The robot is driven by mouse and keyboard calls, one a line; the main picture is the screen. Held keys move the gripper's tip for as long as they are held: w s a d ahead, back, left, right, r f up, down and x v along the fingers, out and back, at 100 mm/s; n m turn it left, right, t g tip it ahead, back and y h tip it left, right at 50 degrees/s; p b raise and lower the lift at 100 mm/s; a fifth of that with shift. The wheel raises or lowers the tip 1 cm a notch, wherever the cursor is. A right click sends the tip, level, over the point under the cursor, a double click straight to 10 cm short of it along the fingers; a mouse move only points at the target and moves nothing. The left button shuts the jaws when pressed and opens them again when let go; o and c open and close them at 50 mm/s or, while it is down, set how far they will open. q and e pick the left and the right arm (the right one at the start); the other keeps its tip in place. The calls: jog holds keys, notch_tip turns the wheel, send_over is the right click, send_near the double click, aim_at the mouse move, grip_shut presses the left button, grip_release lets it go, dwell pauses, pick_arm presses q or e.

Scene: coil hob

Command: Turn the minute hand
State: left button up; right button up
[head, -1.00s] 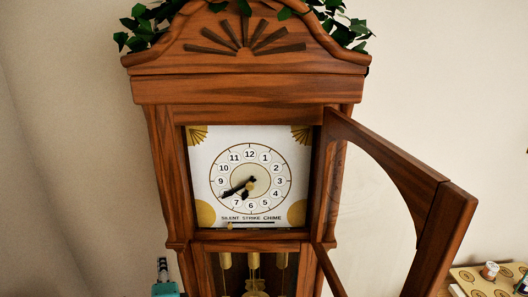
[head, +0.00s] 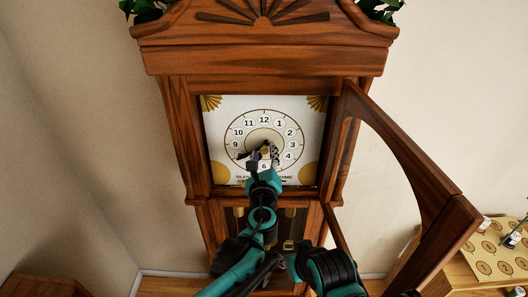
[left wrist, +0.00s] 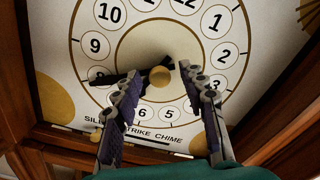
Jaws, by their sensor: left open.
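The tall wooden clock has a white dial (head: 225,110) with a ring of numbers. The dark minute hand (left wrist: 101,81) points to the left, near the 8, in the left wrist view; its tip (head: 241,156) also shows in the head view. A round brass knob (left wrist: 160,76) marks the dial's centre. My left gripper (head: 264,154) is open in front of the lower dial. In the left wrist view its fingertips (left wrist: 158,72) are on either side of the knob. Contact with the minute hand cannot be told.
The clock's wooden door (head: 405,155) stands open to the right of the dial. A low wooden cabinet (head: 450,278) at the right bears a board with numbered circles (head: 490,255) and small bottles. The wall left of the clock is clear.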

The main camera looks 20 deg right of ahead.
pick_arm(q)
jog(key=shift+w, duration=0.1)
jog(key=shift+c, duration=0.4)
grip_shut()
